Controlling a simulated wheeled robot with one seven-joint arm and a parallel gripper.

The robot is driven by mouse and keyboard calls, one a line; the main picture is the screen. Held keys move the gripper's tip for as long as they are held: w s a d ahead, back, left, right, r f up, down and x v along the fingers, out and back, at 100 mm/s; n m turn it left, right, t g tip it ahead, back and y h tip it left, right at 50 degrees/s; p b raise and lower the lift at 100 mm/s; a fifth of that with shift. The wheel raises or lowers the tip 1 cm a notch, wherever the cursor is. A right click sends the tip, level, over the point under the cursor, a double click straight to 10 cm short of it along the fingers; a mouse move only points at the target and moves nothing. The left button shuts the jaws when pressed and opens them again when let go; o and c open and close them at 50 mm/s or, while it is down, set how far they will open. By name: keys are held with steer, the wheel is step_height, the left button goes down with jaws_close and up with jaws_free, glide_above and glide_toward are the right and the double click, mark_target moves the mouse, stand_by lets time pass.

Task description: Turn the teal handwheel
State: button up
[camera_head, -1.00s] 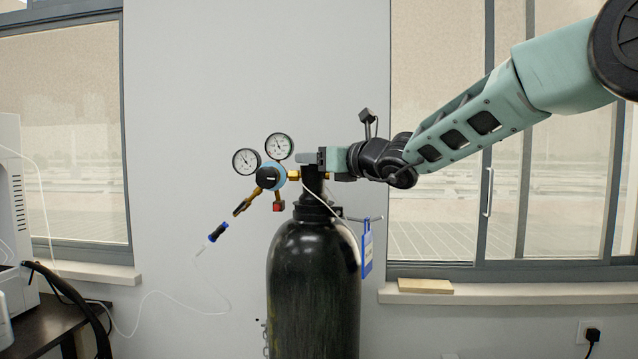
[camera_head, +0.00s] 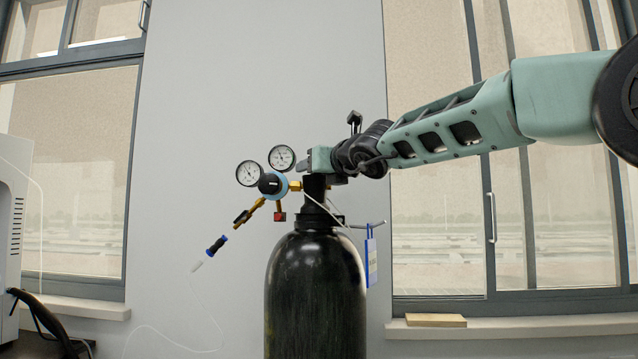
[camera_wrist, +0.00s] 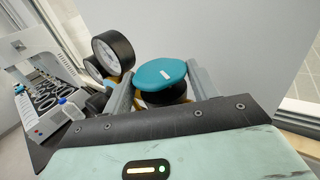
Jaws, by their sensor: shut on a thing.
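The teal handwheel (camera_wrist: 160,74) sits on top of the valve of a black gas cylinder (camera_head: 315,290). It shows in the wrist view as a round teal cap with a small white mark, between the two fingers. My gripper (camera_head: 312,162) is at the top of the cylinder in the head view and covers the handwheel there. In the wrist view my gripper (camera_wrist: 158,84) is shut on the handwheel, one finger on each side of it.
Two round gauges (camera_head: 281,158) and a blue regulator (camera_head: 272,185) stand just left of the valve. A blue-edged tag (camera_head: 371,258) hangs at the cylinder's right. A bench with lab equipment (camera_wrist: 45,90) is at the left. A wooden block (camera_head: 436,320) lies on the right sill.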

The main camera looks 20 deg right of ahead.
steer(key=shift+a+f+m+h+b, duration=0.15)
steer(key=shift+m+h+b, duration=0.3)
steer(key=shift+b, duration=0.85)
steer(key=shift+d+f+m+h+b, duration=0.1)
steer(key=shift+m+h+b, duration=0.15)
steer(key=shift+h+b, duration=0.7)
steer(key=shift+a+m+h+b, duration=0.1)
steer(key=shift+m+h+b, duration=0.25)
steer(key=shift+b, duration=0.75)
steer(key=shift+a+r+m+h+b, duration=0.1)
steer(key=shift+m+h+b, duration=0.35)
steer(key=shift+h+b, duration=0.2)
steer(key=shift+a+r+m+h, duration=0.15)
steer(key=shift+m+h, duration=0.65)
steer(key=shift+h, duration=0.4)
steer(key=shift+r+m+g+h, duration=0.1)
steer(key=shift+m+g+h, duration=0.2)
steer(key=shift+m+h, duration=0.85)
steer(key=shift+h, duration=0.55)
steer(key=o, duration=0.9)
